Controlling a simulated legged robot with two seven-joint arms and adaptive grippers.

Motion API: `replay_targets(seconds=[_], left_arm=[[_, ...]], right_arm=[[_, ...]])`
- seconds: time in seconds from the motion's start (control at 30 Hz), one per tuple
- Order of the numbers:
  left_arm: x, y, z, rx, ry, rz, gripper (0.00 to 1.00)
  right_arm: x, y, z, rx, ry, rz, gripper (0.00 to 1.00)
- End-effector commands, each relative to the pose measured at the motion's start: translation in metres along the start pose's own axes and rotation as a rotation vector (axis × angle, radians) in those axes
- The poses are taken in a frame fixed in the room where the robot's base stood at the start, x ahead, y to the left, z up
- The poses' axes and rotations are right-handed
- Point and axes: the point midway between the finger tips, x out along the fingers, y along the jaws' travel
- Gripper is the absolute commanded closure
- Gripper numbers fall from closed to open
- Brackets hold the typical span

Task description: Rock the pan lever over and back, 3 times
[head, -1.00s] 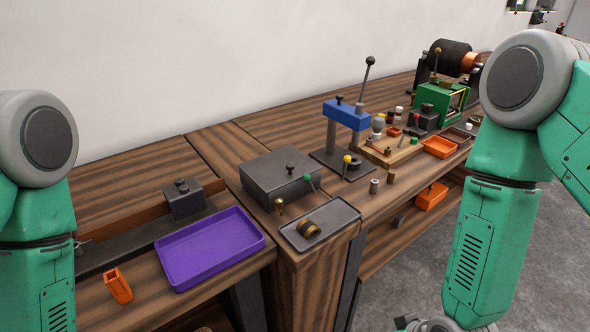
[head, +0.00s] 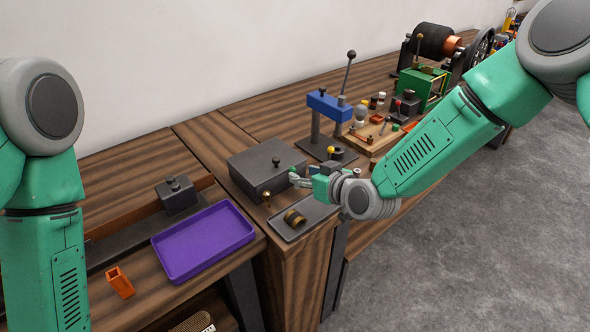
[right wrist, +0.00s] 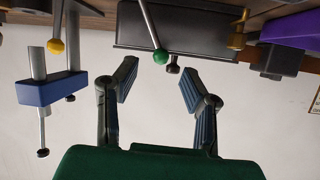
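A lever with a green ball (right wrist: 160,57) on a thin metal rod stands by the dark grey box (head: 258,170); I take it for the pan lever, though no label shows. In the head view my right gripper (head: 296,178) is at the box's right end and covers the lever. In the right wrist view, which is upside down, my right gripper (right wrist: 157,82) is open and empty. The green ball lies ahead of the gap between its fingertips, apparently untouched. My left gripper is out of view; only its arm shows.
A grey tray (head: 316,222) with a brass spool (head: 294,218) is just below the gripper. A yellow-ball lever (right wrist: 55,46) and a blue press (head: 330,105) stand close by. A purple tray (head: 204,242) and an orange holder (head: 120,282) are at left.

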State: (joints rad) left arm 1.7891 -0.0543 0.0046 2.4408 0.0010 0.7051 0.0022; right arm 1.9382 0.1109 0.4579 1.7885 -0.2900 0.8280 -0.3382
Motion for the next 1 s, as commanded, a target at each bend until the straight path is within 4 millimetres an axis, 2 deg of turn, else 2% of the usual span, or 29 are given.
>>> replay_targets(seconds=[0.1, 0.3, 0.67, 0.7, 0.77, 0.8, 1.0], left_arm=[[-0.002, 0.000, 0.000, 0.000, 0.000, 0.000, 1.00], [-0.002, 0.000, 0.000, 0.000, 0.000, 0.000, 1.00], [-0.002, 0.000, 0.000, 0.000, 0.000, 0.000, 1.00], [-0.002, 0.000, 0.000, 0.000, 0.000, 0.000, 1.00], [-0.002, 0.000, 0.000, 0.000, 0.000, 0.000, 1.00], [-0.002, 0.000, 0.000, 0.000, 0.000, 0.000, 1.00], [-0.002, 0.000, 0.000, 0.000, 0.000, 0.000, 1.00]], right_arm=[[0.021, -0.001, 0.000, 0.001, 0.000, 0.000, 0.62], [0.040, -0.001, 0.000, 0.000, -0.001, 0.000, 0.62], [0.044, 0.000, 0.000, 0.001, -0.001, 0.000, 0.62], [0.044, 0.000, 0.000, 0.001, -0.001, 0.000, 0.76], [0.044, 0.000, 0.000, 0.001, -0.001, 0.000, 0.97], [0.044, -0.001, 0.000, 0.001, -0.001, 0.000, 1.00], [0.044, -0.001, 0.001, 0.003, -0.002, -0.002, 1.00]])
